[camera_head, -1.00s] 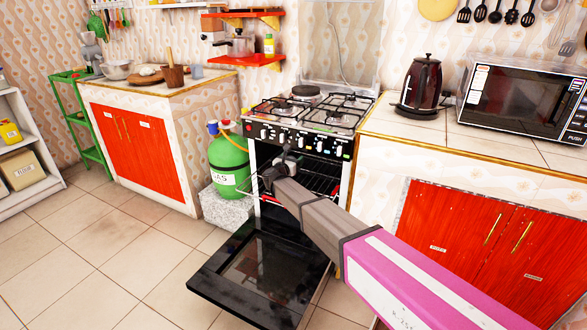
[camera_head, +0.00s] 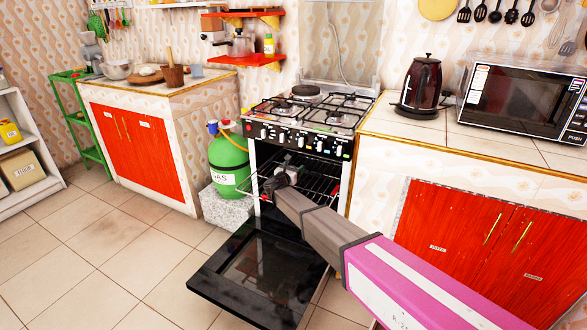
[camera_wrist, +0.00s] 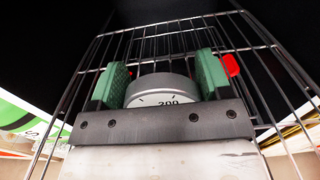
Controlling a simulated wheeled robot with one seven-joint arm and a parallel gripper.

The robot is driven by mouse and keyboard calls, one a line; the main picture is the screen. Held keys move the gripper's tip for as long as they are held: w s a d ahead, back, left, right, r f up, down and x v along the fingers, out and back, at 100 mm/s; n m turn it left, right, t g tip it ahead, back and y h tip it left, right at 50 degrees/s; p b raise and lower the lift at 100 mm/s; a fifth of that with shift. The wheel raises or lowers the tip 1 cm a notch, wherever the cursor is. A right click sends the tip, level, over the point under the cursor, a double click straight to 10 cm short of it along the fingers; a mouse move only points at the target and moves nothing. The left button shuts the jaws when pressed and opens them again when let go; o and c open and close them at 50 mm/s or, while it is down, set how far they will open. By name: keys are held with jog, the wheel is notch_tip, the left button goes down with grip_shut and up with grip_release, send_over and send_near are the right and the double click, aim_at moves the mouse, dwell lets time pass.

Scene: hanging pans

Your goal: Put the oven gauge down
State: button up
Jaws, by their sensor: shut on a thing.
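The oven gauge (camera_wrist: 163,92) is a round grey gauge with a white dial reading "200". In the wrist view it sits between the two green finger pads of my gripper (camera_wrist: 161,78), which is shut on it. In the head view my gripper (camera_head: 284,177) reaches into the open oven (camera_head: 251,190), at the front of the wire rack (camera_head: 318,186). The gauge is small and dark there. The rack bars run beneath and beyond the gauge in the wrist view. I cannot tell whether the gauge touches the bars.
The oven door (camera_head: 258,272) hangs open and low in front. A green gas bottle (camera_head: 228,160) stands left of the oven. The stove top (camera_head: 310,108) is above, and a counter with red doors (camera_head: 470,235) is on the right. A red piece (camera_wrist: 231,65) shows beside the right finger.

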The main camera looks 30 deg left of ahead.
jog(key=shift+f, duration=0.25)
jog(key=o, duration=0.9)
jog(key=shift+f, duration=0.1)
jog(key=shift+o, duration=0.2)
jog(key=shift+s+r, duration=0.15)
jog(key=shift+r, duration=0.5)
jog(key=s, duration=0.4)
jog(key=s+d, duration=0.1)
jog(key=s, duration=0.2)
jog(key=shift+r, duration=0.1)
